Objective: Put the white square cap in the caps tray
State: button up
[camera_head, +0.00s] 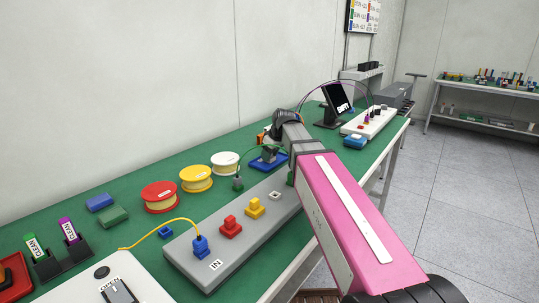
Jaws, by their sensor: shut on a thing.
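My gripper (269,154) is low over a blue tray (257,165) on the green bench, behind the grey profile frame (215,249). The tray looks like the caps tray, but I cannot read a label. My gripper is shut; what it holds is too small and hidden to make out, most likely the white square cap. A white square socket (275,195) on the frame shows a dark centre and no cap standing on it. A red cap (231,227) and a yellow cap (254,207) stand on the frame to its left.
A blue plug (200,246) with a yellow cable sits at the frame's IN end. A small blue square piece (166,232) lies behind it. Red, yellow and white spools (225,163) stand along the back. A green-cabled connector (238,183) stands near the tray.

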jog(key=o, duration=1)
jog(key=shift+f, duration=0.1)
jog(key=shift+c, duration=0.2)
jog(key=v, duration=1.2)
